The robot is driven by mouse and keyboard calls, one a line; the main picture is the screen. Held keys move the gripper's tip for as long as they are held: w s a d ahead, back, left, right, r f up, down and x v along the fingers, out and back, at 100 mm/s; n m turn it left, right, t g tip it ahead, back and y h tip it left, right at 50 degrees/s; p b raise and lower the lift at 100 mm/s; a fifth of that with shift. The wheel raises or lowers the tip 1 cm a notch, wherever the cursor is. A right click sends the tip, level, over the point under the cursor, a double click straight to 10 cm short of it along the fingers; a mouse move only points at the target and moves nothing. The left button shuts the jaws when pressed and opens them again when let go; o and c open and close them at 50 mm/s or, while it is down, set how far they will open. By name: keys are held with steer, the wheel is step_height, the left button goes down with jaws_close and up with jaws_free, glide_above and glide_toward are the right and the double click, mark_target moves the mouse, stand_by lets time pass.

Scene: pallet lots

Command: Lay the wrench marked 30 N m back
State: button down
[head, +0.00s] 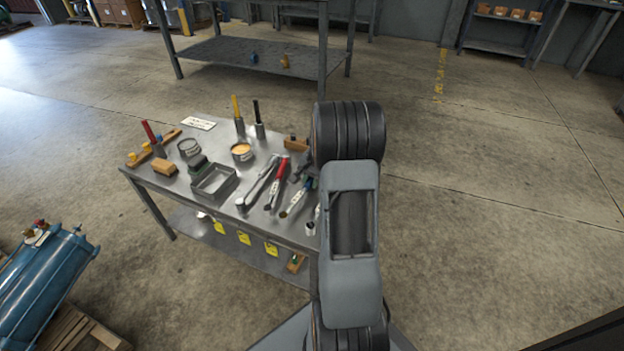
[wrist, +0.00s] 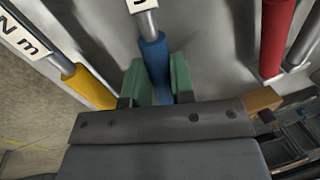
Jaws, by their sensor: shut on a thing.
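In the wrist view, my gripper (wrist: 157,82) has its green finger pads closed on the blue handle (wrist: 153,58) of a wrench. Its white label is cut off at the top edge, so I cannot read its value. I cannot tell whether this wrench is clear of the table. A yellow-handled wrench (wrist: 88,88) lies to the left; its label shows "N m", with the number out of view. A red handle (wrist: 275,38) is at the right. In the head view, a red-handled wrench (head: 282,169) lies on the metal table (head: 155,178). My arm hides my gripper there.
The table also holds a grey tray (head: 213,180), open cans (head: 242,152), upright coloured tools (head: 237,115) and wooden blocks (head: 164,166). A second table (head: 235,52) stands behind. Floor to the right is clear.

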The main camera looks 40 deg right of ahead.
steer(key=c, duration=0.9)
jaws_free()
step_height(320, 180, up, 14)
steer(key=s+d+p, duration=0.1)
steer(key=s+p, duration=0.1)
steer(key=p, duration=0.3)
steer(key=shift+s+d+f, duration=0.15)
steer(key=shift+s+f, duration=0.05)
steer(key=s+a+r+n+p, duration=0.4)
steer(key=a+r+p, duration=0.4)
steer(key=r, duration=0.3)
steer(key=s+a+r+n+t+p, duration=0.1)
steer(key=s+a+r+n+p, duration=0.4)
steer(key=a+r+p, duration=0.4)
steer(key=s+a+r+n+h+p, duration=0.1)
steer(key=s+a+r+n+p, duration=0.3)
steer(key=a+r+p, duration=0.4)
step_height(320, 180, up, 7)
steer(key=s+p, duration=0.1)
steer(key=p, duration=0.3)
steer(key=shift+a+r+n+t, duration=0.15)
steer(key=shift+a+n+t, duration=0.15)
steer(key=shift+a+n, duration=0.1)
